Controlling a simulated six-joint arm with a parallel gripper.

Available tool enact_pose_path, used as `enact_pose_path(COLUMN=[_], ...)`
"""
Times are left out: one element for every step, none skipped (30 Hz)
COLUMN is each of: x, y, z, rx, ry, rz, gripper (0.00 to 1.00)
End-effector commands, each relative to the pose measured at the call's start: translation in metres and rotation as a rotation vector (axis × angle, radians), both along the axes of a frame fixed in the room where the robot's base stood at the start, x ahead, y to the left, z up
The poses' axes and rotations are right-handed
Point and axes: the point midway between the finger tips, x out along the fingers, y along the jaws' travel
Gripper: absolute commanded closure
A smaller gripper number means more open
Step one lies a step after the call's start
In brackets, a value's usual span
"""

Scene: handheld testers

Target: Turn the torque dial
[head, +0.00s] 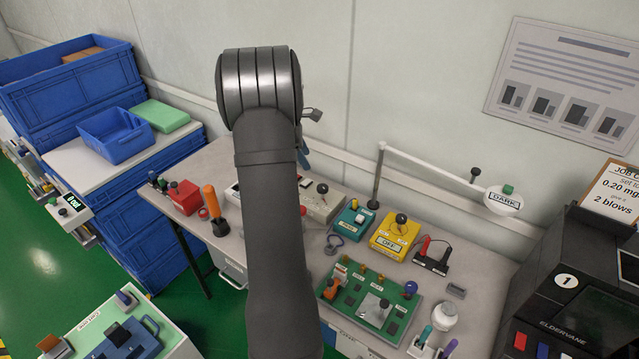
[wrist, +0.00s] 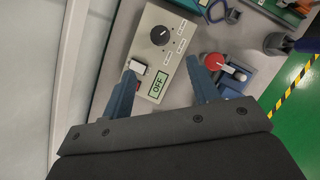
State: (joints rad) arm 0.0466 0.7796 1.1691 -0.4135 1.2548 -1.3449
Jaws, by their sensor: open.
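A beige box (wrist: 178,22) with a black dial (wrist: 160,35) lies below my gripper in the wrist view. The dial has a light pointer mark; its small labels are unreadable, so I cannot tell if it is the torque dial. The box's display (wrist: 159,84) reads OFF, and a white switch (wrist: 137,67) sits by the left finger. My gripper (wrist: 161,66) is open and empty, its blue fingers spread over the box, with the dial beyond the tips. In the head view my arm hides most of the gripper and part of the beige box (head: 318,208).
A red round part (wrist: 214,62) on a blue base is close to the right finger. In the head view, a teal box (head: 350,223), a yellow box (head: 385,238) reading OFF and a green board (head: 350,302) crowd the bench.

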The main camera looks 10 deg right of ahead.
Motion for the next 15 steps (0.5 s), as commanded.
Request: enact_pose_path(x=[-0.002,-0.002,-0.002,-0.003,-0.003,-0.004,-0.004,-0.004,-0.005,-0.005,-0.005,-0.005,-0.006,-0.006,-0.006], y=[-0.005,-0.007,-0.011,-0.013,-0.016,-0.019,-0.021,-0.024,-0.027,-0.029,-0.032,-0.034,-0.036,-0.037,-0.039], z=[-0.012,-0.018,-0.026,-0.032,-0.039,-0.047,-0.053,-0.059,-0.067,-0.072,-0.077,-0.083,-0.088,-0.092,-0.097], rx=[0.001,0.001,0.000,0.002,0.001,0.001,0.000,0.001,0.001,0.000,0.000,0.000,0.001,0.001,0.001], ry=[0.005,0.005,0.004,0.004,0.004,0.005,0.004,0.004,0.004,0.003,0.004,0.002,0.002,0.002,0.001], rz=[-0.001,-0.002,-0.002,-0.002,-0.002,-0.002,-0.002,-0.001,-0.001,-0.001,-0.002,-0.002,-0.002,-0.002,-0.002], gripper=[0.45,0.45,0.45,0.45,0.45,0.45,0.45,0.45,0.45,0.45,0.45,0.45,0.45,0.45,0.45])
